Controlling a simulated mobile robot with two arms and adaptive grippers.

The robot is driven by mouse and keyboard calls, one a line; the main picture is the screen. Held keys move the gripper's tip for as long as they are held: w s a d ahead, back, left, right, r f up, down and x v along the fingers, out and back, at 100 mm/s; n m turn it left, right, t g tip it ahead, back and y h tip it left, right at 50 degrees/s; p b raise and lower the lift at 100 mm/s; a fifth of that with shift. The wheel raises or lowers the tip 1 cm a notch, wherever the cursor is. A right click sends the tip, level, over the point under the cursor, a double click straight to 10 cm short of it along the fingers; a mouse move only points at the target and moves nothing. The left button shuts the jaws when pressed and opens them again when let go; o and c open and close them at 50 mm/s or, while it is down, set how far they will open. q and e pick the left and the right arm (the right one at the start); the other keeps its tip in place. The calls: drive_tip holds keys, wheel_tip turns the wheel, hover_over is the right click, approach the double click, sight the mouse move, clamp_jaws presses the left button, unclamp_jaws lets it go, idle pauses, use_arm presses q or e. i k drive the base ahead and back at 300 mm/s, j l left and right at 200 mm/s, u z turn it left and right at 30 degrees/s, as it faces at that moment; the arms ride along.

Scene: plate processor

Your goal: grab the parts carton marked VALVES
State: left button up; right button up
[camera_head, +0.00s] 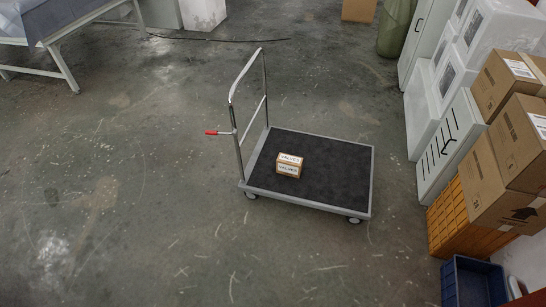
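The small brown parts carton (289,165) sits on the dark deck of a platform trolley (340,170), left of the deck's middle. Its white labels read VALVES on the top and on the side facing me. Nothing touches it except the deck. Neither of my grippers shows in the head view.
Stacked cardboard boxes (500,150), an orange crate (455,222) and a blue bin (472,284) line the right. A table (60,35) stands far left. The floor in front is clear.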

sight(287, 165)
drive_tip(key=i+u, duration=0.2)
drive_tip(key=i, duration=0.2)
drive_tip(key=i+l+u, duration=0.2)
drive_tip(key=i, duration=0.2)
drive_tip(key=i+u, duration=0.2)
drive_tip(key=i, duration=0.25)
drive_tip(key=l, duration=0.05)
